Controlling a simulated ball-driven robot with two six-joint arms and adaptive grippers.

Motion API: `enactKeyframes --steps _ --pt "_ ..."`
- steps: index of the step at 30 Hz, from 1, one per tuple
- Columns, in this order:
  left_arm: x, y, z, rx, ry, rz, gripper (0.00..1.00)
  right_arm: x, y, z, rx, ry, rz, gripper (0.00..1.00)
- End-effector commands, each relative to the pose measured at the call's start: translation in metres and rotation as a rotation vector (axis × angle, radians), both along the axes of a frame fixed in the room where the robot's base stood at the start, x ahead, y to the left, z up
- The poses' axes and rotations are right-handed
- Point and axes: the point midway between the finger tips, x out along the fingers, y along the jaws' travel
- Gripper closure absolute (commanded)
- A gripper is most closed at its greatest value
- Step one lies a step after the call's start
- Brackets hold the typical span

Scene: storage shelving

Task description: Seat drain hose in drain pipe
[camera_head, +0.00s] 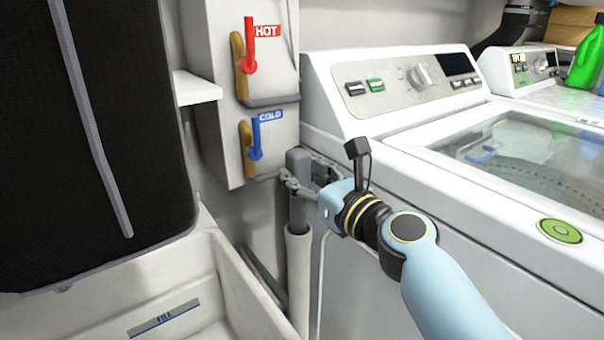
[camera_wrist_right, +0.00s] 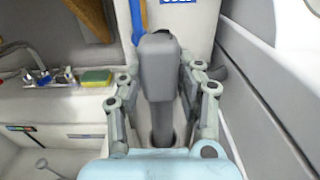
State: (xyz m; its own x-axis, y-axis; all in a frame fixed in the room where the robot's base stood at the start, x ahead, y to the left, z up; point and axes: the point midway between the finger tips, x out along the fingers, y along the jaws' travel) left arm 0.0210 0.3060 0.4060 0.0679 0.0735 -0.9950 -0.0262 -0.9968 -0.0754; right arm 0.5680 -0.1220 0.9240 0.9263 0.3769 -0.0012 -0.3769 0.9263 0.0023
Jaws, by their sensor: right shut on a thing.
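The grey drain hose (camera_head: 298,212) stands upright with a thick, blocky top, between the valve panel and the washer. The white drain pipe (camera_head: 299,275) rises directly beneath. The hose's lower part runs down to the pipe's mouth and appears to be inside it; how deep is hidden. In the right wrist view the hose (camera_wrist_right: 160,68) stands between the fingers of my right gripper (camera_wrist_right: 160,88), above the dark pipe mouth. My left gripper is not in view.
The washer (camera_head: 400,160) stands close on the right. The valve panel (camera_head: 222,100) with red HOT and blue COLD handles is behind left. A white sink basin (camera_head: 160,270) and a large black panel (camera_head: 95,120) fill the left. The gap around the pipe is narrow.

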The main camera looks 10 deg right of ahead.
Motion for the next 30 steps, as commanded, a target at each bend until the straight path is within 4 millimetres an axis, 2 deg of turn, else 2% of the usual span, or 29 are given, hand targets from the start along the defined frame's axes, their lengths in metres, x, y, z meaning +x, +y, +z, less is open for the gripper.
enactKeyframes --steps 30 --pt "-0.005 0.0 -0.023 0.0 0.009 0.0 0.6 0.0 0.0 -0.027 -0.001 0.0 0.0 1.0"
